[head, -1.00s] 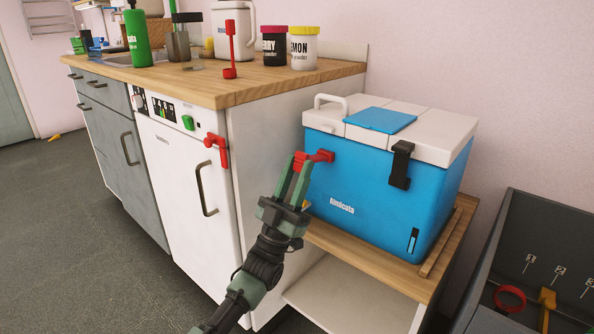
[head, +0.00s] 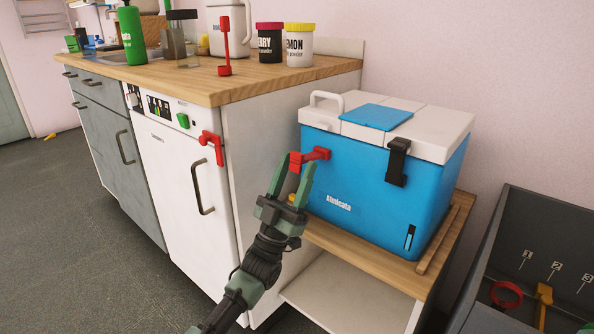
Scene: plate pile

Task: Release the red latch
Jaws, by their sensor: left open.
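A red latch (head: 318,154) is on the upper left of the front of a blue cooler (head: 348,180) with a white lid (head: 440,135). The latch sticks out to the left, and its red end block shows at my left gripper's tips. My left gripper (head: 294,167) is open, with its green fingers pointing up and spread on either side of that end block. I cannot tell whether a finger touches it. A black latch (head: 397,160) is at the right of the cooler's front. My right gripper is not in view.
The cooler stands on a low wooden-topped shelf (head: 330,247). Left of it is a white appliance (head: 175,190) with another red latch (head: 212,146), under a wooden counter (head: 180,80) with jars and bottles. A dark bin (head: 540,230) with coloured items is at the right.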

